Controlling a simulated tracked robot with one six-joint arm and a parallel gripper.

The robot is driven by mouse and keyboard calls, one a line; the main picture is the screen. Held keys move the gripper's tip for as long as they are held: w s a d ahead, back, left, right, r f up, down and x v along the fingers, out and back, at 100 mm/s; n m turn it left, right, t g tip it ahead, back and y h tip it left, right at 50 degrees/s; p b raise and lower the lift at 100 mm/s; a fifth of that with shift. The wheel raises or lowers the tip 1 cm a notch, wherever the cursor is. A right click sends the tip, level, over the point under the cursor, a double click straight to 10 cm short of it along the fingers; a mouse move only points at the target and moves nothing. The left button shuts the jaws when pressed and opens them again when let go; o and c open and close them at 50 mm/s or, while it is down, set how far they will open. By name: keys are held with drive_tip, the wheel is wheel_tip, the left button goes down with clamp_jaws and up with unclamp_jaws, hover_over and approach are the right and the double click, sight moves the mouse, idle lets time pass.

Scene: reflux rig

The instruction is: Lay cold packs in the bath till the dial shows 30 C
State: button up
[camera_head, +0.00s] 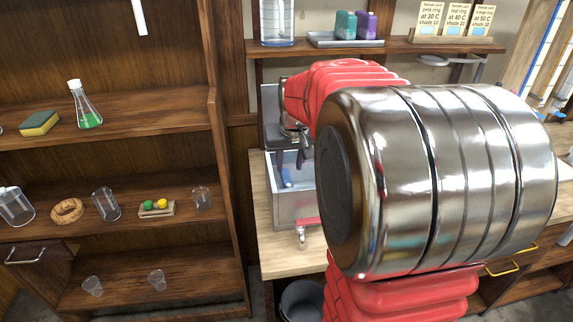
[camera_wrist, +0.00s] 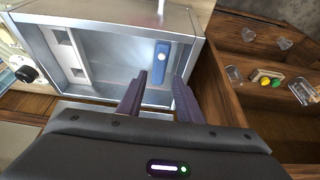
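The bath (camera_head: 293,206) is a grey open-topped metal tank on the wooden bench. It also shows in the wrist view (camera_wrist: 110,17). A blue pack (camera_wrist: 161,57) with a pale oval mark is inside the bath, by its right wall in the wrist view. A small blue patch shows in the bath in the head view. My gripper (camera_wrist: 161,77) is over the bath, its two dark fingers apart and nothing between them. The pack lies beyond the fingertips; contact is not visible. I cannot make out a dial reading in either view.
A red-handled tap (camera_head: 304,230) juts from the bath's front. A tray (camera_head: 345,42) on the shelf above holds teal and purple blocks (camera_head: 346,24). Sample cards (camera_head: 455,18) stand right of it. Shelves of glassware (camera_head: 105,204) are at left. My arm hides much of the bench.

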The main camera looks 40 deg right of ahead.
drive_tip(key=shift+a, duration=0.15)
drive_tip(key=s+a+r+n, duration=0.1)
drive_tip(key=s+a+r, duration=0.1)
drive_tip(key=s+a, duration=0.35)
drive_tip(key=s+a+r+n, duration=0.1)
drive_tip(key=s+a+r, duration=0.15)
drive_tip(key=a, duration=0.65)
drive_tip(key=s+a+f+n+t+y, duration=0.1)
drive_tip(key=s+a+f+n+y, duration=0.1)
drive_tip(key=s+a, duration=0.8)
drive_tip(key=shift+s+f+n+t, duration=0.35)
drive_tip(key=shift+s+n, duration=0.25)
drive_tip(key=shift+s, duration=0.6)
idle(4.2)
